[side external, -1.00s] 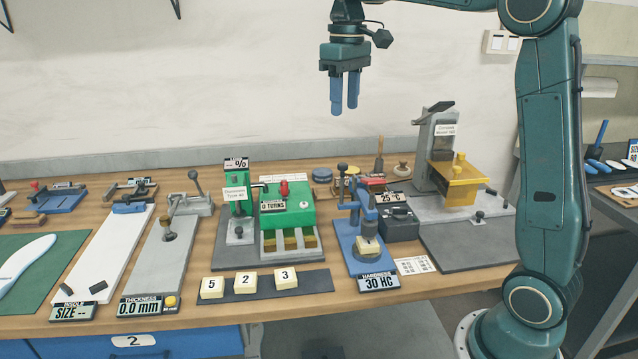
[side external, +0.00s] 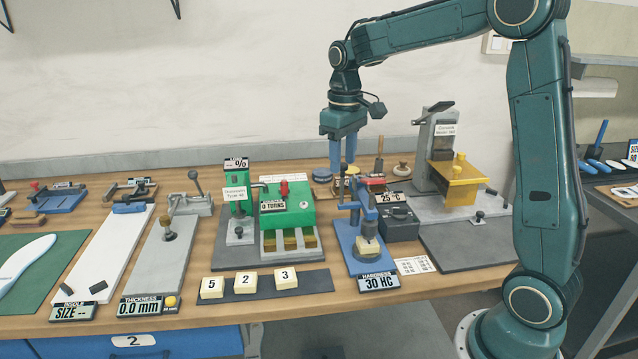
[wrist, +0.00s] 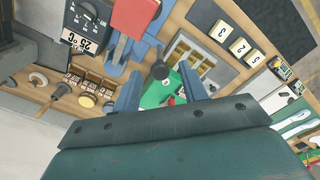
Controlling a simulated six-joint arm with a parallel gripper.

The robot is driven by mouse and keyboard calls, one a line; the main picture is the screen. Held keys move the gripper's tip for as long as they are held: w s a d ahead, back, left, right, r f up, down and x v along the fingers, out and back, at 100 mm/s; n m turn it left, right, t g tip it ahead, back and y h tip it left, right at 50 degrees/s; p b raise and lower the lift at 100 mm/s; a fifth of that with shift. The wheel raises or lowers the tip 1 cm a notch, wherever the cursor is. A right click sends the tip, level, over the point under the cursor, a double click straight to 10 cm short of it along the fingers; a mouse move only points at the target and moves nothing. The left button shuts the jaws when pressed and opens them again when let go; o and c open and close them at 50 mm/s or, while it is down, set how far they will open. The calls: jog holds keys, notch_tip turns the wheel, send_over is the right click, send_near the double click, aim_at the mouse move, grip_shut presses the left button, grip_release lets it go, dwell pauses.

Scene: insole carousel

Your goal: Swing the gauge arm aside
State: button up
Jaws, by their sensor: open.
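The blue hardness gauge (side external: 351,235) stands right of centre on the bench, labelled 30 HC, with a cream block (side external: 367,247) under its head. The grey thickness gauge (side external: 172,260), reading 0.0 mm, also has a knobbed lever (side external: 195,182). I cannot tell which arm the task means. My gripper (side external: 343,167) points down, open and empty, above and behind the hardness gauge's top.
A green machine (side external: 290,210) stands left of the hardness gauge, a dark 25 °C box (side external: 401,224) close on its right. A grey press with a yellow guard (side external: 455,185) is further right. Numbered blocks (side external: 245,283) lie on a dark strip in front.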

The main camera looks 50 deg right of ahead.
jog(key=shift+f, duration=0.3)
grip_shut()
